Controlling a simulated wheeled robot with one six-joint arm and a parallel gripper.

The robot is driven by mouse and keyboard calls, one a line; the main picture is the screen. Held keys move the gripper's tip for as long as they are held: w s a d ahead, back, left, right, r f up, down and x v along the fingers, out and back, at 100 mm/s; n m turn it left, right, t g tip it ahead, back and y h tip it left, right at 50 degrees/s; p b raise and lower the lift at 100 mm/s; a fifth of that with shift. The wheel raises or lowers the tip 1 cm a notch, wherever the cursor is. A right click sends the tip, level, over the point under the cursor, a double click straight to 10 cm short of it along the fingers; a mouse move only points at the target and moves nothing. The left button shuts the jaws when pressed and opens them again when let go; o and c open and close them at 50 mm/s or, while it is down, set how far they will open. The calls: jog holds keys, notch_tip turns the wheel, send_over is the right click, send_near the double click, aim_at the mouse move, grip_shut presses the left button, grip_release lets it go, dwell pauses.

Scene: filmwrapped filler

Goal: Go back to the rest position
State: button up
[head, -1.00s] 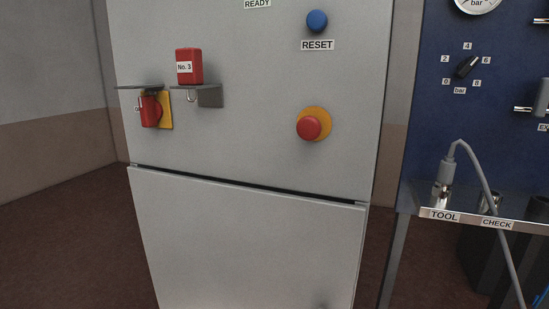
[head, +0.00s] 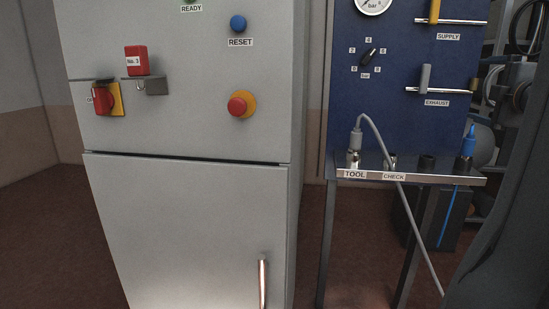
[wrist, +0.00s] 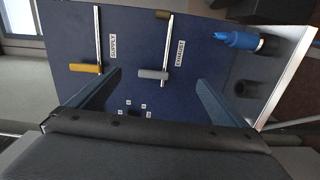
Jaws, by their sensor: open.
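My gripper (wrist: 158,78) shows in the wrist view with its two dark fingers apart and nothing between them. Behind the fingers is the blue panel (wrist: 72,38), seen turned on its side. The yellow supply handle (wrist: 86,69) is beside the left finger, and the grey exhaust handle (wrist: 154,74) shows between the fingers. I cannot tell the exact gap to the panel, but no contact shows. In the head view the same blue panel (head: 345,95) stands right of centre. My gripper is not visible there.
A grey cabinet (head: 180,110) with a red stop button (head: 238,106) and a blue reset button (head: 238,23) fills the left. A steel shelf (head: 440,179) with a grey hose (head: 398,195) juts out below the panel. Dark red floor (head: 35,230) is clear at left.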

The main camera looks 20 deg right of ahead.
jog(key=w+a+f+m+g+y+p, duration=0.2)
jog(key=w+a+f+m+g, duration=0.3)
jog(key=w+a+f, duration=0.5)
jog(key=s+a+f+m+g+y+p, duration=0.1)
jog(key=a+f+m, duration=0.1)
jog(key=a+f, duration=0.4)
jog(key=s+a+f+m+g+y+p, duration=0.1)
jog(key=a+f+m, duration=0.1)
jog(key=a+f, duration=0.5)
jog(key=s+a+f+m+g+y+p, duration=0.1)
jog(key=s+a+f+g, duration=0.2)
jog(key=s+a, duration=0.3)
jog(key=s+a+f+m+g+y+p, duration=0.1)
jog(key=s+a, duration=0.5)
jog(key=a, duration=0.7)
jog(key=s+a+f+m+g+y, duration=0.1)
jog(key=s+a+f+g, duration=0.3)
jog(key=a, duration=0.5)
jog(key=shift+s+a+f+g+y+p, duration=0.35)
jog(key=shift+s+y, duration=0.35)
jog(key=shift+s, duration=0.55)
jog(key=shift+d, duration=0.1)
